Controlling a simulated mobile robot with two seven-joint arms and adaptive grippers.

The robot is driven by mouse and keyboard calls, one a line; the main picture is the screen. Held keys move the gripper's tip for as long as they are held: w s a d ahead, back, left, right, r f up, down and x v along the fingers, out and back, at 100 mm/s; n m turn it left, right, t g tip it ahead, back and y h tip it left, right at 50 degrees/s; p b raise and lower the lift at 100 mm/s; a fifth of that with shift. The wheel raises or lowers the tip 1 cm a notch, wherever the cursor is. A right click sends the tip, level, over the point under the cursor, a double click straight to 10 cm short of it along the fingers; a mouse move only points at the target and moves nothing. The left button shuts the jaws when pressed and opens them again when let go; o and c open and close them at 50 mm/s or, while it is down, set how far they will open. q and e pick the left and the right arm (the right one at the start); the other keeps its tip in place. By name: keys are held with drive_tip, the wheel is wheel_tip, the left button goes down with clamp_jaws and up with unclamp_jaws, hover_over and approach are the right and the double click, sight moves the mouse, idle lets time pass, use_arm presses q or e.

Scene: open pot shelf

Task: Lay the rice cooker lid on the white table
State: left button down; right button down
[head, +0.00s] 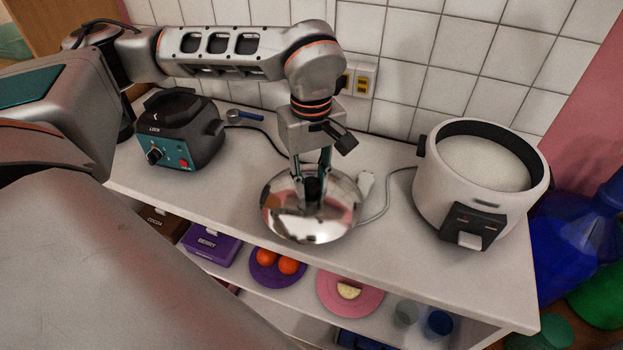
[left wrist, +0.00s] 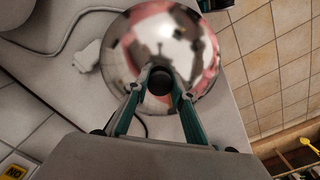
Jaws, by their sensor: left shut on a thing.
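The rice cooker lid (head: 310,224) is a shiny, mirror-like steel dome with a black knob. It is over the middle of the white table (head: 408,270), near its front edge. I cannot tell whether its rim touches the tabletop. My left gripper (head: 312,188) points down and is shut on the lid's knob. In the left wrist view the lid (left wrist: 175,35) shows below the gripper (left wrist: 160,82), with the knob between the fingertips. The white rice cooker (head: 450,195) stands open on the right, with white contents inside. My right gripper is not in view.
A dark appliance (head: 180,130) with a teal panel stands at the left. A cable and white plug (head: 366,184) lie beside the lid. The shelf below holds a purple plate (head: 270,275) with oranges and a pink plate (head: 345,297). A tiled wall closes the back.

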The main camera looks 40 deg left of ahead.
sight(311, 182)
use_arm(q)
drive_tip(key=c, duration=1.7)
unclamp_jaws()
drive_tip(key=shift+r, duration=0.3)
wheel_tip(311, 182, up, 12)
drive_tip(key=shift+r+p, duration=0.1)
drive_tip(key=shift+p, duration=0.65)
